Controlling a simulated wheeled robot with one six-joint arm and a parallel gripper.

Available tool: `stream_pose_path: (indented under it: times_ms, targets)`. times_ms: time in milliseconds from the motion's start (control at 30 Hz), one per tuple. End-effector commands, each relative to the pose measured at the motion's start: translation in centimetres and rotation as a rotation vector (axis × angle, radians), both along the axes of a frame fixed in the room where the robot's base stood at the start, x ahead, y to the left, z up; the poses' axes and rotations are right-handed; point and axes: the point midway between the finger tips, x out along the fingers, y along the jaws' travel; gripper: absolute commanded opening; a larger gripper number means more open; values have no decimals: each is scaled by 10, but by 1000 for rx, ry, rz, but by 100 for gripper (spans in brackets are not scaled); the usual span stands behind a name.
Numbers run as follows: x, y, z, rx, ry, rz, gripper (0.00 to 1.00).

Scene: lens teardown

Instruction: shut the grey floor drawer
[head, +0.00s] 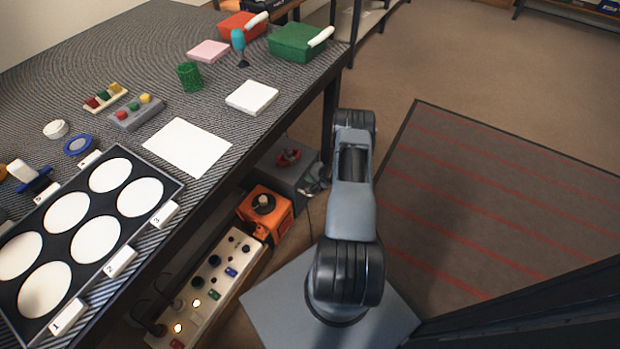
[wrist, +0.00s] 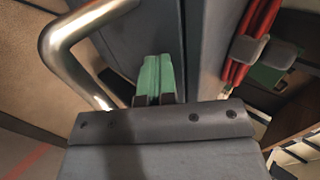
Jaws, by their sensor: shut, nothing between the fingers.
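The grey floor drawer (head: 268,158) is under the right end of the table in the head view, partly hidden by the tabletop. In the wrist view its grey front (wrist: 208,35) fills the upper middle, with a curved metal handle (wrist: 62,42) at the left. My gripper (head: 318,183) is low beside the drawer's right side in the head view, small and partly hidden by my arm. In the wrist view my gripper's green fingertips (wrist: 155,75) are together and empty, beside the handle and pointing at the grey front. I cannot tell whether they touch it, or how far the drawer is open.
An orange box (head: 266,210) and a power strip panel with switches (head: 210,290) stand on the floor nearer me. The table (head: 150,220) overhangs them. Open floor with a red-striped mat (head: 480,200) lies to the right.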

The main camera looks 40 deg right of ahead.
Motion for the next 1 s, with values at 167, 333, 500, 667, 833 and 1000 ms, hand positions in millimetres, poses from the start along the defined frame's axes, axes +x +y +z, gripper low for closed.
stream_pose_path:
  times_ms: [167, 333, 500, 667, 833, 1000]
  targets:
    - [-25, -16, -1, 3, 6, -11, 0]
    - [-50, -27, 30, 1, 7, -12, 0]
    - [-70, -34, 50, 2, 7, -7, 0]
    - [-83, -39, 61, 2, 8, -5, 0]
    - [-89, -42, 67, 2, 8, -3, 0]
    - [-91, -42, 68, 2, 8, -3, 0]
